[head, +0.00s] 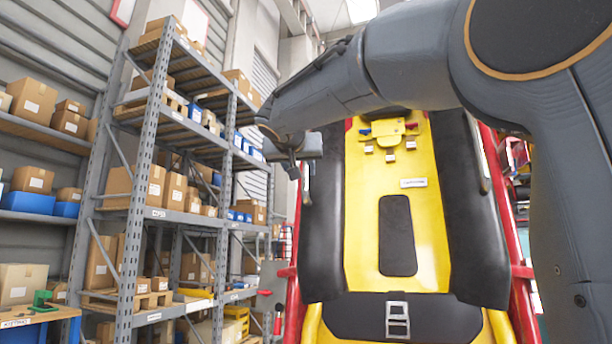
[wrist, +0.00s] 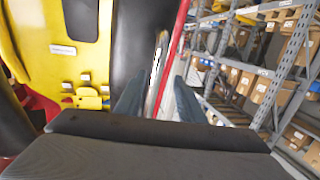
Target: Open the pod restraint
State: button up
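The pod seat has a yellow back (head: 425,235) and black side pads, the left pad (head: 322,225) and the right pad (head: 472,215). A silver handle bar (head: 306,182) runs along the outer edge of the left pad. It also shows in the wrist view as a silver bar (wrist: 157,75). My gripper (head: 293,165) is beside the left pad, near the top of this bar. In the wrist view my gripper's fingers (wrist: 158,98) are apart, and the bar lies in line with the gap between them. I cannot tell whether they touch it.
A red frame (head: 292,265) runs along the seat's sides. A yellow bracket (head: 385,132) with small tabs sits high on the seat back. A metal buckle (head: 398,320) lies on the black seat base. Grey shelving (head: 140,185) with boxes stands at left.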

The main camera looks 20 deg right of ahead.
notch_tip(320, 180, up, 5)
jog(key=m+h, duration=0.1)
jog(key=shift+t, duration=0.4)
jog(key=p+x, duration=0.1)
jog(key=x, duration=0.2)
jog(key=p+x, duration=0.1)
jog(key=x, duration=0.3)
jog(key=shift+d+r, duration=0.15)
jog(key=shift+d, duration=0.25)
grip_shut()
